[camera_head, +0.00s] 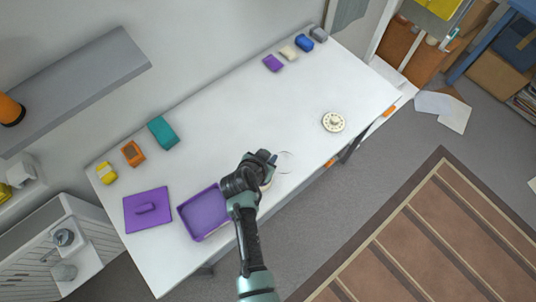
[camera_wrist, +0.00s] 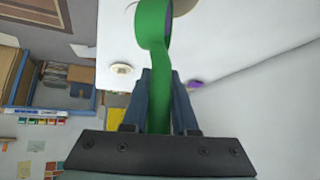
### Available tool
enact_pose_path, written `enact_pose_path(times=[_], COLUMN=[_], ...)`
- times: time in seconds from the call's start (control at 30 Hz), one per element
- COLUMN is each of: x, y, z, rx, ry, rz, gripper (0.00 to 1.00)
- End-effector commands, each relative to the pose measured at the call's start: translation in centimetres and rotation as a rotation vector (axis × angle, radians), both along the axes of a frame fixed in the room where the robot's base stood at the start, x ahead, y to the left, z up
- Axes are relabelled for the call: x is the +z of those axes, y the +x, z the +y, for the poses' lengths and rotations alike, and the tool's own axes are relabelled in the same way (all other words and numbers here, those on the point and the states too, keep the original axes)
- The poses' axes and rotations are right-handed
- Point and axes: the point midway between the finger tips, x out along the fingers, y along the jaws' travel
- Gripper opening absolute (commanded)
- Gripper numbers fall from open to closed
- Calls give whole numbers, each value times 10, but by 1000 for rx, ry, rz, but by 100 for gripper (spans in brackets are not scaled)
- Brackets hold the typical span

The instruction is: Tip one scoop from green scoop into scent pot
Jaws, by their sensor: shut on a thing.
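In the wrist view my gripper (camera_wrist: 158,78) is shut on the handle of the green scoop (camera_wrist: 154,28). In the head view my gripper (camera_head: 267,158) is over the front middle of the white table, and the scoop is hidden there. A thin round outline (camera_head: 286,154), perhaps a clear dish or pot, shows just right of my gripper. A cream round thing with dark spots (camera_head: 333,122) stands farther right, apart from my gripper. I cannot tell which is the scent pot.
A purple tray (camera_head: 203,212) lies left of my arm, with a purple lid-like panel (camera_head: 148,209) beyond it. Teal (camera_head: 163,133), orange (camera_head: 133,153) and yellow (camera_head: 106,173) blocks line the back left. Several small blocks are at the far right. The table's middle (camera_head: 230,115) is clear.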

Motion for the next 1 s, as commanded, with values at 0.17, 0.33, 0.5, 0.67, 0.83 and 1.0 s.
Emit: enact_pose_path(times=[0.17,0.33,0.5,0.67,0.83,1.0], x=[-1,-2,-1,-1,-1,-3], y=[2,3,3,3,3,4], z=[3,5,6,6,6,8], rx=[3,2,0,0,1,3], ry=[-20,-49,-64,-63,-66,-84], rz=[7,17,23,22,24,31], gripper=[0,0,0,0,0,0])
